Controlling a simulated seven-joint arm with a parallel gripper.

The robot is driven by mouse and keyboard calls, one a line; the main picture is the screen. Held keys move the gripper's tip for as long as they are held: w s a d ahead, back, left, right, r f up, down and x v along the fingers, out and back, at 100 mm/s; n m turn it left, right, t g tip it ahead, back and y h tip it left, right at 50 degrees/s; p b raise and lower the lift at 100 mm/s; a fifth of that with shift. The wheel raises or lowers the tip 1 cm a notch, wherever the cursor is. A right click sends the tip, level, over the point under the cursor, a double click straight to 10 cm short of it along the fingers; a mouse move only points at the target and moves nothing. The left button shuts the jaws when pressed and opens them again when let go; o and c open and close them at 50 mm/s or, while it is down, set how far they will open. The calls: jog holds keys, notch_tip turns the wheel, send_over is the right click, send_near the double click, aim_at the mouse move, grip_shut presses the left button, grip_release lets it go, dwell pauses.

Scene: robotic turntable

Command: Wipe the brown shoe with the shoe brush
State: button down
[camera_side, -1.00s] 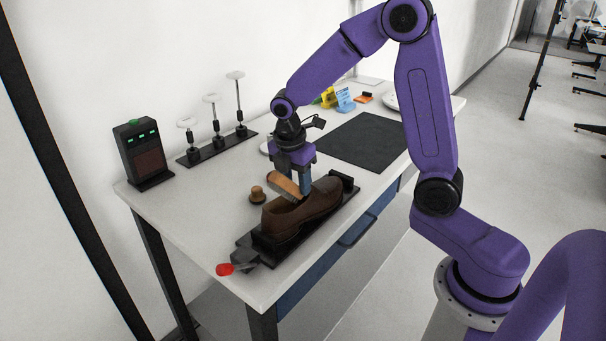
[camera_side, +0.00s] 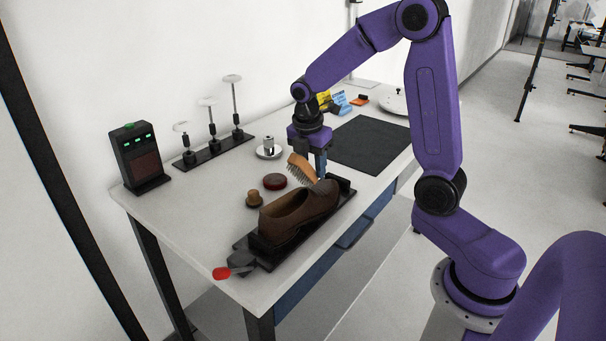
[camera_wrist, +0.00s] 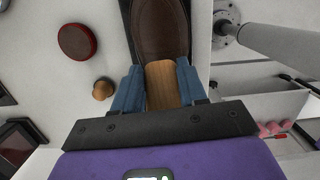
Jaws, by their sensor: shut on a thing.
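The brown shoe (camera_side: 287,217) sits on a black stand (camera_side: 343,205) at the table's front edge, its toe toward the back right. The shoe brush (camera_side: 301,168), with a wooden back and dark bristles, is tilted above the toe end. My gripper (camera_side: 320,165) is shut on the brush. In the wrist view, the brush's wooden back (camera_wrist: 162,86) lies between my two blue fingers (camera_wrist: 160,92), and the shoe's toe (camera_wrist: 160,28) is just beyond it. The bristles are hidden there. I cannot tell whether they touch the shoe.
A round dark red tin (camera_side: 275,181) and a small wooden knob (camera_side: 254,198) lie left of the shoe. A red-handled clamp (camera_side: 222,273) is at the stand's near end. A dark mat (camera_side: 370,143) lies behind. A rack of posts (camera_side: 213,150) and a black box (camera_side: 139,157) stand at the wall.

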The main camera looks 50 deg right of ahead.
jog(key=shift+d+f, duration=0.25)
jog(key=shift+d, duration=0.25)
jog(key=shift+d+f, duration=0.25)
jog(key=shift+d, duration=0.25)
jog(key=shift+w+r, duration=0.15)
jog(key=shift+r, duration=0.6)
notch_tip(320, 180, up, 6)
jog(key=shift+a, duration=0.15)
